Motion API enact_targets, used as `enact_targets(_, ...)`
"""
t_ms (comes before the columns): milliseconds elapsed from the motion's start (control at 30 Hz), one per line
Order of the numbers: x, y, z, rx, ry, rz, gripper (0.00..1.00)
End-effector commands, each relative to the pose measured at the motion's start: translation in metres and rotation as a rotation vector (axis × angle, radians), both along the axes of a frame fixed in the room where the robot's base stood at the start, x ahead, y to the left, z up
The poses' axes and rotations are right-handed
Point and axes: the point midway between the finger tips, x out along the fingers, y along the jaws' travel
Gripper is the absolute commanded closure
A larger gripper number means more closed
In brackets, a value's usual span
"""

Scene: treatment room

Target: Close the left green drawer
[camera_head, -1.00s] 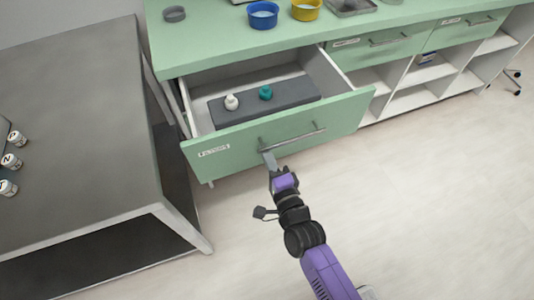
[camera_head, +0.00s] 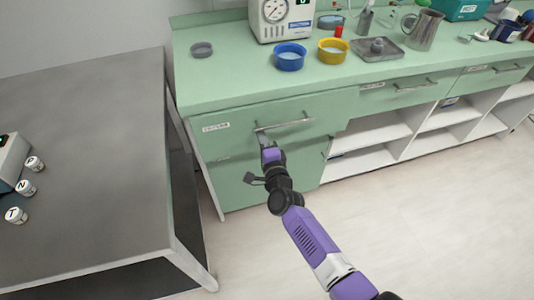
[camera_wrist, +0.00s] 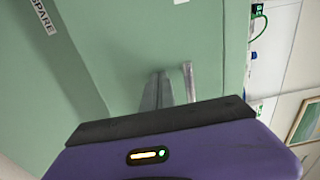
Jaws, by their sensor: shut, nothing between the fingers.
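The left green drawer (camera_head: 228,118) is in the head view, at the left end of the green counter. Its front lies about in line with the cabinet face, and its inside is hidden. Its metal bar handle (camera_head: 284,125) runs across the front. My gripper (camera_head: 264,140) is shut and empty, its tip at the drawer front just below the left end of the handle. In the wrist view the shut fingers (camera_wrist: 157,92) point at the green front, beside the handle bar (camera_wrist: 189,82). I cannot tell whether they touch the front.
A grey metal table (camera_head: 90,150) with several small white jars stands at the left. On the counter (camera_head: 235,82) are a blue bowl (camera_head: 289,57), a yellow bowl (camera_head: 332,51) and a gauge device (camera_head: 283,18). Open shelves (camera_head: 375,145) lie to the right. The floor in front is clear.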

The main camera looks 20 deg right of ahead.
Motion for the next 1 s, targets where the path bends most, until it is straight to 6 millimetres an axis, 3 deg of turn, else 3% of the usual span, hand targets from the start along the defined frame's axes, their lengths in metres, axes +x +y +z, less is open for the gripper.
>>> enact_targets(100,0.023,0.001,-0.004,0.001,-0.001,0.002,1.0)
enact_targets(333,0.048,0.001,-0.003,0.0,0.0,0.002,1.0)
enact_targets(1000,0.056,-0.001,0.0,0.002,0.003,0.002,1.0)
